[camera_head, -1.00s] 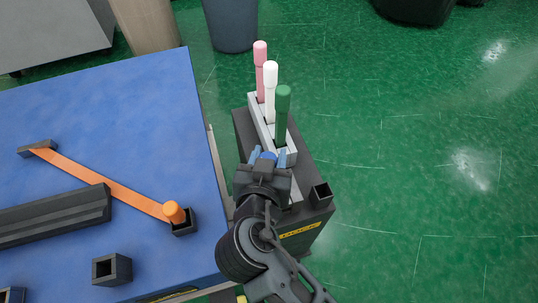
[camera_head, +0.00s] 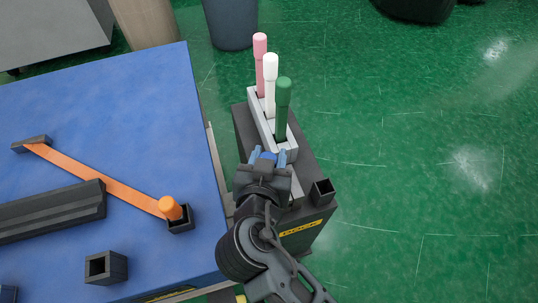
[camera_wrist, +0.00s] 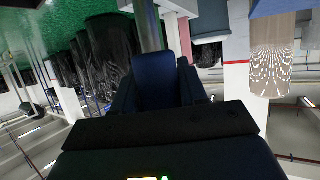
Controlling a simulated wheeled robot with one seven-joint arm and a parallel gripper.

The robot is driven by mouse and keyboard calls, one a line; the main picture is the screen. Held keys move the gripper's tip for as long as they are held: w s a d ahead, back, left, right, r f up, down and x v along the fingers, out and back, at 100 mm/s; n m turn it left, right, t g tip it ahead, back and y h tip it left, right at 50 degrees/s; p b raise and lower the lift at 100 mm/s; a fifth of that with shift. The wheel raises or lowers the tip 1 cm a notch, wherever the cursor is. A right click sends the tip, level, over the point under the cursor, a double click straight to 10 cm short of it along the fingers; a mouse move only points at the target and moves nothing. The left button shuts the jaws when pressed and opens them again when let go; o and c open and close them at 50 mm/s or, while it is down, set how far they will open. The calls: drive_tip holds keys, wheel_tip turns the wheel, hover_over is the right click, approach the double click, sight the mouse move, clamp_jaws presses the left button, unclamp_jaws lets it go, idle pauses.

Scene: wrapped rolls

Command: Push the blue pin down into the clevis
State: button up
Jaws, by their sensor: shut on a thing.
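My gripper (camera_head: 268,157) is shut on the blue pin (camera_head: 267,156), at the near end of the light grey rack. Only the pin's rounded blue top shows between the pale blue fingers; its lower part is hidden by my gripper. I cannot tell how deep the pin sits or whether it touches the rack. The light grey slotted rack (camera_head: 289,154) holds a pink pin (camera_head: 260,60), a white pin (camera_head: 270,90) and a green pin (camera_head: 283,110), all upright. I cannot pick out the clevis for certain. In the wrist view my gripper's dark parts fill the middle.
The rack stands on a dark box (camera_head: 310,218) with a yellow label and a small square socket (camera_head: 322,191). Left is a blue table (camera_head: 130,95) with an orange strap (camera_head: 105,178), an orange pin (camera_head: 170,208) and dark blocks. Green floor at right is clear.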

drive_tip(key=shift+f+b, duration=1.4)
drive_tip(key=shift+f, duration=0.15)
drive_tip(key=o, duration=1.3)
drive_tip(key=shift+s, duration=0.1)
drive_tip(key=v, duration=0.7)
drive_tip(key=shift+s+r, duration=0.15)
drive_tip(key=shift+s, duration=0.15)
